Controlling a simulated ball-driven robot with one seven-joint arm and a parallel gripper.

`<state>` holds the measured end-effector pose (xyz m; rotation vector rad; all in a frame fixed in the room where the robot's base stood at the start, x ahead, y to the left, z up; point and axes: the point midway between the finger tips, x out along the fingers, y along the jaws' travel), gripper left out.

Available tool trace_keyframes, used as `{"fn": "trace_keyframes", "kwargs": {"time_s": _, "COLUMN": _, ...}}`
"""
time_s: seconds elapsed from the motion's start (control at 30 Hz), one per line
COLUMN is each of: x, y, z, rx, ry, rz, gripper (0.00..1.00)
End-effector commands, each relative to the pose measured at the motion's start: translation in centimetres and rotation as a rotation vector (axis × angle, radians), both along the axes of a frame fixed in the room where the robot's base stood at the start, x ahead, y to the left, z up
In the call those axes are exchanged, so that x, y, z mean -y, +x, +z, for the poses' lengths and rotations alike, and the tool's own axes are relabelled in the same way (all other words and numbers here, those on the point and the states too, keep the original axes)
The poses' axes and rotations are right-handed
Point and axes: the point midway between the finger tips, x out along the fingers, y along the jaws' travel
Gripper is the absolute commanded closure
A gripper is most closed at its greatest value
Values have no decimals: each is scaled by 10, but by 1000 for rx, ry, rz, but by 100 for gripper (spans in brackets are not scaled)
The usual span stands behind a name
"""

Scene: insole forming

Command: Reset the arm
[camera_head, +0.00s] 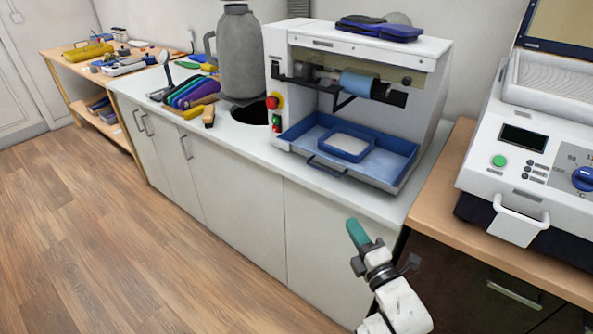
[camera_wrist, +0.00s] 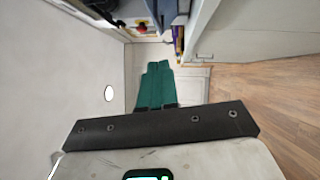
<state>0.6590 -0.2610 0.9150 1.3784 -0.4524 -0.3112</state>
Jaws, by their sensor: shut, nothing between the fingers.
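My gripper (camera_head: 358,232) has green fingers and is at the lower middle of the head view, in front of the white cabinet fronts and below the counter edge. In the wrist view its two green fingers (camera_wrist: 156,86) lie side by side, shut, with nothing between them. My white arm runs down to the bottom edge of the head view.
A grinding machine (camera_head: 430,60) with a blue tray (camera_head: 395,170) stands on the white counter (camera_head: 240,143). A grey jug-like vessel (camera_head: 240,55) and colored insoles (camera_head: 195,92) are left of it. A forming machine (camera_head: 540,150) stands at right. The wooden floor at left is clear.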

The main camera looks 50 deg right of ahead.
Motion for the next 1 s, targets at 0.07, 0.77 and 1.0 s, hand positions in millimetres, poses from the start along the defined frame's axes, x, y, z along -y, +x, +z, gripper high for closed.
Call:
{"fn": "trace_keyframes", "kwargs": {"time_s": 0.07, "x": 0, "y": 0, "z": 0, "rx": 0, "ry": 0, "rz": 0, "gripper": 100}}
{"fn": "trace_keyframes", "kwargs": {"time_s": 0.77, "x": -74, "y": -7, "z": -100, "rx": -320, "ry": 1032, "rz": -154, "gripper": 100}}
{"fn": "trace_keyframes", "kwargs": {"time_s": 1.0, "x": -134, "y": -56, "z": -128, "rx": -528, "ry": 1421, "rz": -433, "gripper": 100}}
